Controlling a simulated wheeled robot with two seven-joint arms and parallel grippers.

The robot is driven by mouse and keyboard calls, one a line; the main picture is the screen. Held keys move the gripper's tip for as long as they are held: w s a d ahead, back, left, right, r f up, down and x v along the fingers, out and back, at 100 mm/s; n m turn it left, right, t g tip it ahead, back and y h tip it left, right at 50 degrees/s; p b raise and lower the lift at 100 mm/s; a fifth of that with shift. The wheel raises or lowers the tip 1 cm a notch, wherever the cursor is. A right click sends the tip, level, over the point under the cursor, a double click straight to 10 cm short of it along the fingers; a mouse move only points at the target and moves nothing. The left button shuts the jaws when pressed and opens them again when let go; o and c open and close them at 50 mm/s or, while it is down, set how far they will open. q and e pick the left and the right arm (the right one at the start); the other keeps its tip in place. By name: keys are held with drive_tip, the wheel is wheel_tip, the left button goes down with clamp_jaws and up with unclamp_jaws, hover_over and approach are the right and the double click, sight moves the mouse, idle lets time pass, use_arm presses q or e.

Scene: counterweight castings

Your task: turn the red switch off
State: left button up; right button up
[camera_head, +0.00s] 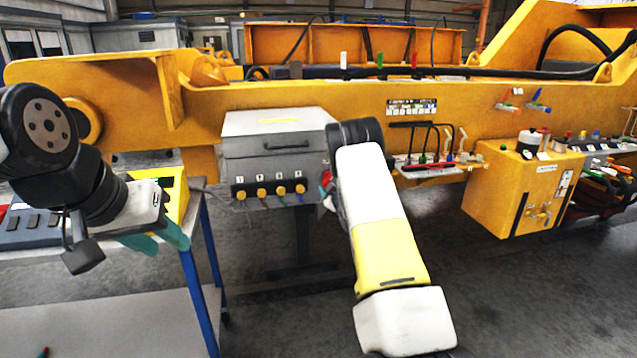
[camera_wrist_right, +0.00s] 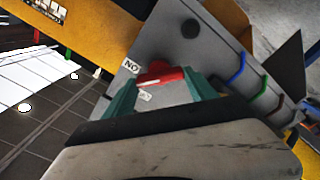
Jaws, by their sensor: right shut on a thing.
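In the head view the red switch (camera_head: 326,180) shows only as a small patch at the box's right side, mostly hidden by my right arm. My right gripper (camera_wrist_right: 163,86) is shut on the switch, with one teal finger on each side of it. A second small label below the red part is partly covered. My left gripper (camera_head: 158,240) is open and empty, over the table at the left.
The grey box has several yellow connectors (camera_head: 262,194) with cables on its front. A long yellow steel beam (camera_head: 290,90) runs behind it. A blue-legged table (camera_head: 195,290) stands at the left. A yellow control box (camera_head: 520,185) is at the right. The floor between is clear.

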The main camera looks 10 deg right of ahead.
drive_tip(key=n, duration=0.4)
drive_tip(key=shift+a+f+n, duration=0.1)
drive_tip(key=shift+n, duration=2.1)
drive_tip(key=o, duration=1.4)
drive_tip(key=shift+c, duration=0.2)
drive_tip(key=s, duration=0.7)
drive_tip(key=shift+s, duration=0.4)
